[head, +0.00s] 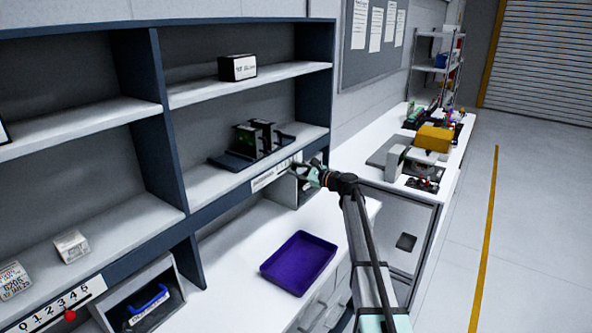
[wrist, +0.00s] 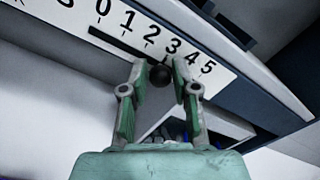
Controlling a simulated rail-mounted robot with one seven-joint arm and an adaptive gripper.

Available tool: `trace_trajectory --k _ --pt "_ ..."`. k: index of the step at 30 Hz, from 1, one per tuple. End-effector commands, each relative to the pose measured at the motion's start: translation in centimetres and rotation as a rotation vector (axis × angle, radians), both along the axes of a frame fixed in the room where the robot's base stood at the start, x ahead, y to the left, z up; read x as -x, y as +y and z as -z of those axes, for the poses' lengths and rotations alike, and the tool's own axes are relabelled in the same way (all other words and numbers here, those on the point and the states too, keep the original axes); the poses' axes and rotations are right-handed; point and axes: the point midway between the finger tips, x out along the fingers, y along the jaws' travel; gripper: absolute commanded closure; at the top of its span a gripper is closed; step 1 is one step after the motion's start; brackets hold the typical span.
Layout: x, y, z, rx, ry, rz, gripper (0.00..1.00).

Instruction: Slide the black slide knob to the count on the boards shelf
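The black slide knob (wrist: 160,75) sits at a slot in a white scale strip (wrist: 225,85) numbered 0 to 5. In the wrist view it appears below the 3; the angle hides its exact mark. My gripper (wrist: 159,64) has its fingers on either side of the knob, with narrow gaps seeming to show, so it looks open around it. In the head view my gripper (head: 301,171) is at the strip (head: 272,176) under the boards shelf (head: 212,186).
A purple tray (head: 298,263) lies on the white counter below. Another scale with a red knob (head: 70,315) is at the lower left. A black box (head: 237,67) stands on the upper shelf. A grey bin stands under the strip, close to my gripper.

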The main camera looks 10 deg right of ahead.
Motion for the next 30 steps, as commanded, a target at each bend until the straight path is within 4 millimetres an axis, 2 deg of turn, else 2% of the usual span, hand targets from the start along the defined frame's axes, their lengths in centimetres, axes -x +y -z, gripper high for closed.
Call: trace_trajectory --k 7,14,22,23,24,30 --pt "0.1 0.1 0.0 0.0 0.0 0.0 1.0" --pt "1.9 1.7 0.2 0.001 -0.002 -0.003 1.0" --pt "1.7 1.7 -0.1 0.0 0.0 -0.001 1.0" --pt "1.7 1.7 -0.1 0.0 0.0 -0.001 0.69" --pt "1.7 1.7 -0.1 0.0 0.0 -0.001 0.55" --pt "1.7 1.7 0.0 0.0 0.0 -0.001 0.53"
